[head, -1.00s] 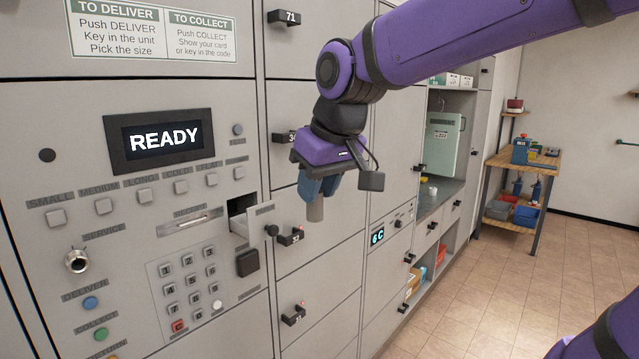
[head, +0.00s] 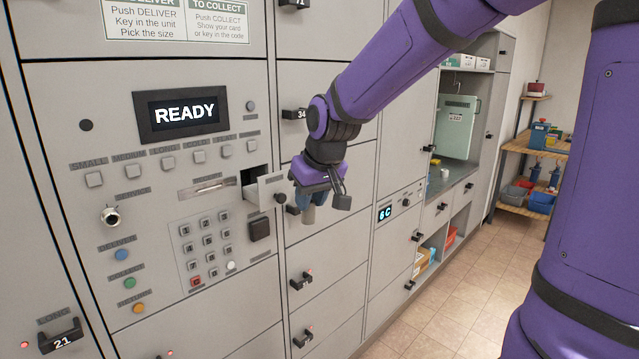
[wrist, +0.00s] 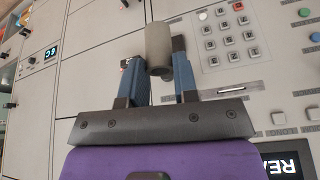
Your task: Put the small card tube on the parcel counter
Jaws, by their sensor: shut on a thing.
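The small card tube (wrist: 158,45) is a plain grey-beige cylinder. In the wrist view it stands between the two blue fingers of my gripper (wrist: 156,70), which are shut on it, with its outer end sticking out past them. In the head view my gripper (head: 314,200) hangs in front of the grey locker wall, fingers down, and the tube's lower end (head: 307,217) shows below them. The parcel counter seems to be the dark grey worktop (head: 457,190) in the recess at right, well apart from my gripper.
A small open drawer (head: 270,186) juts from the panel beside my gripper. Black locker handles (head: 302,281) stick out below it. A small white cylinder (head: 445,172) and a green unit (head: 457,125) are at the worktop. Tiled floor (head: 460,300) is clear at lower right.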

